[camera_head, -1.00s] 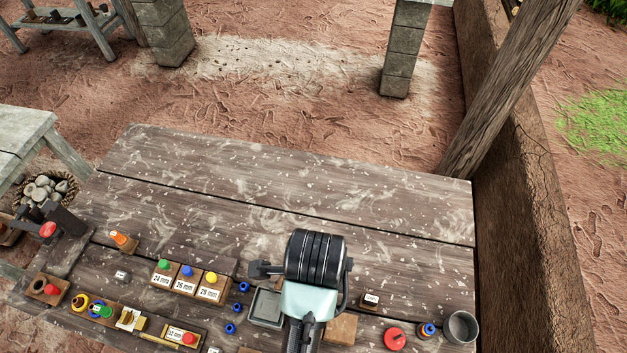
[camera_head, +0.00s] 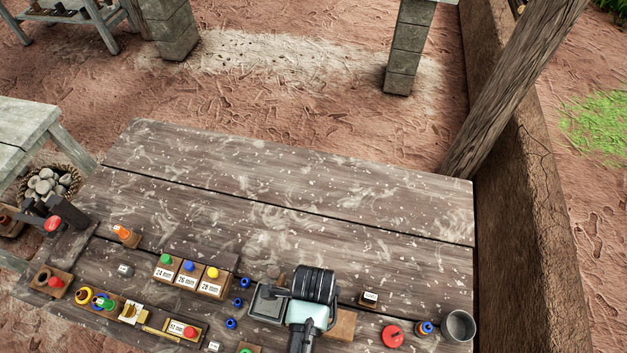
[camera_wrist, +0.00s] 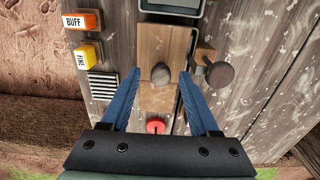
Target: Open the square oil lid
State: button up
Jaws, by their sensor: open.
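A square wooden block or lid (camera_wrist: 176,43) with a round dark knob (camera_wrist: 160,74) lies in the middle of the wrist view; I take it to be the square oil lid. In the head view a wooden block (camera_head: 343,326) shows partly behind my arm, perhaps the same piece. My gripper (camera_wrist: 159,75) is open, with one blue finger on each side of the knob in the picture. Nothing is held. I cannot tell whether the fingertips are level with the knob or above it. My wrist hides part of this area in the head view.
A second dark round knob (camera_wrist: 220,74) stands close beside the right finger. A grey tray (camera_head: 266,308) is by the wood. Labelled blocks (camera_head: 188,278), a red disc (camera_head: 392,337) and a grey cup (camera_head: 459,326) stand nearby. The table's far half (camera_head: 290,185) is clear.

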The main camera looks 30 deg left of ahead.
jog(key=shift+f, duration=0.1)
grip_shut()
dwell(0.3)
dwell(1.1)
